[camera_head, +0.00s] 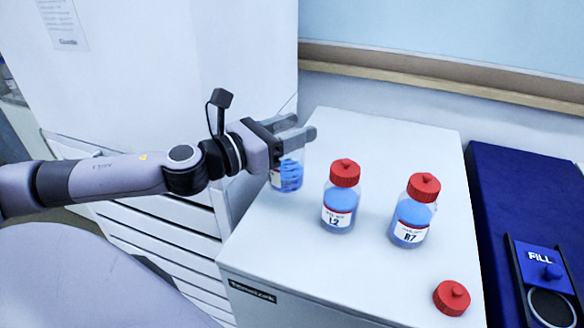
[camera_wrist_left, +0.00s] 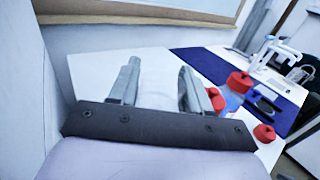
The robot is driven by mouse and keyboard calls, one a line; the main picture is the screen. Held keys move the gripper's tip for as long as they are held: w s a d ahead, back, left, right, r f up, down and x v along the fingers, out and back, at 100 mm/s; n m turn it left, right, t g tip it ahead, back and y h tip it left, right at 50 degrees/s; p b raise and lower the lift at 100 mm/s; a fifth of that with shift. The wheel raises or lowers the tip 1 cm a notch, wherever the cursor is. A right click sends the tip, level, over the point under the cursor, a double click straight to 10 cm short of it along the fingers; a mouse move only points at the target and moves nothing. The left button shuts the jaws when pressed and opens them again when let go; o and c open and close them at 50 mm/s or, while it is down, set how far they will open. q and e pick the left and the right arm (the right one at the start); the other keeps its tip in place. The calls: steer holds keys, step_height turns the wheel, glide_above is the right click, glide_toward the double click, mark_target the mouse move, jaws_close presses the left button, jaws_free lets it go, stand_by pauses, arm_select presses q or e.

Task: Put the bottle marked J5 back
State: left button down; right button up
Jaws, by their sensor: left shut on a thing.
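A bottle with blue liquid (camera_head: 287,176) hangs from my left gripper (camera_head: 299,136) at the back left edge of the white cabinet top. The gripper is shut on its upper part, which the fingers hide; I see no red cap on it and no readable label, so I cannot confirm J5. In the left wrist view the fingers (camera_wrist_left: 158,75) flank a pale shape. I cannot tell if the bottle's base touches the top. A loose red cap (camera_head: 452,298) lies at the front right of the top. My right gripper is not in view.
Capped bottles L2 (camera_head: 340,197) and R7 (camera_head: 413,211) stand on the white cabinet top (camera_head: 290,255), right of the held bottle. A blue surface with a FILL station (camera_head: 541,262) is at the right. A tall white cabinet (camera_head: 170,60) stands behind my left arm.

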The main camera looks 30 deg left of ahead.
arm_select(q)
steer(key=shift+f+b, duration=0.75)
steer(key=shift+f, duration=2.3)
steer(key=c, duration=0.9)
jaws_free()
steer(key=shift+f, duration=0.15)
steer(key=o, duration=0.4)
